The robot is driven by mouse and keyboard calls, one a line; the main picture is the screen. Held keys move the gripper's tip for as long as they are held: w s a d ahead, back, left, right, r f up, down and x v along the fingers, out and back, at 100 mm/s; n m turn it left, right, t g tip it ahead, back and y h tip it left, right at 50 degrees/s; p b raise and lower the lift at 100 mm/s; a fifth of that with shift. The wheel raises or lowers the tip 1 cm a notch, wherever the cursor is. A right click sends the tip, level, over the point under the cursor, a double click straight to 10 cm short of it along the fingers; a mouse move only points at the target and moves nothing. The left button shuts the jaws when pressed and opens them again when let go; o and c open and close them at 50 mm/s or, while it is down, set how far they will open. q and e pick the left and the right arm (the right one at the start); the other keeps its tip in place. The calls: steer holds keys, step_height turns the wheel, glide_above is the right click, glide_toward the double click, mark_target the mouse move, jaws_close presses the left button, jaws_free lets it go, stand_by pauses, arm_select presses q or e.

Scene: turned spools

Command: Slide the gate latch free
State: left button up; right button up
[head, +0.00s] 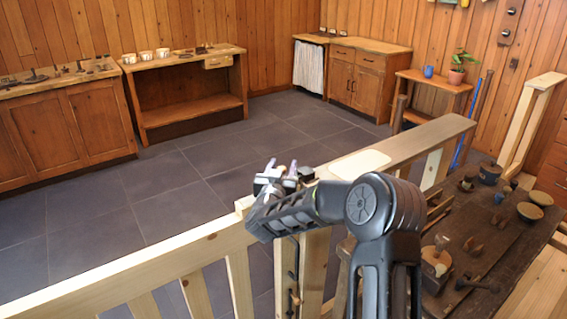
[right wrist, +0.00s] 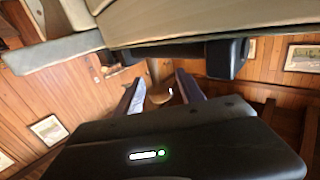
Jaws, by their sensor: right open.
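A pale wooden gate (head: 150,270) with upright slats runs across the lower left of the head view. Its right end meets a wooden post (head: 315,265). Dark metal fittings (head: 293,272) sit along that joint, partly hidden by my right arm; I cannot tell which part is the latch or how it stands. My right gripper (head: 281,170) is over the top of the gate's right end. In the right wrist view it is open (right wrist: 160,88), its two fingers apart, with a small tan shape behind the gap. I cannot tell whether it touches anything. My left gripper is not in view.
A rail (head: 440,130) with a pale pad (head: 360,164) runs back from the post. A dark bench (head: 470,245) with several wooden pieces stands at right. Beyond the gate, tiled floor (head: 190,165) is clear up to the cabinets and a shelf bench (head: 195,115).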

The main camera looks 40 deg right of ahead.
steer(key=shift+w+d, duration=0.45)
jaws_close()
stand_by(1.2)
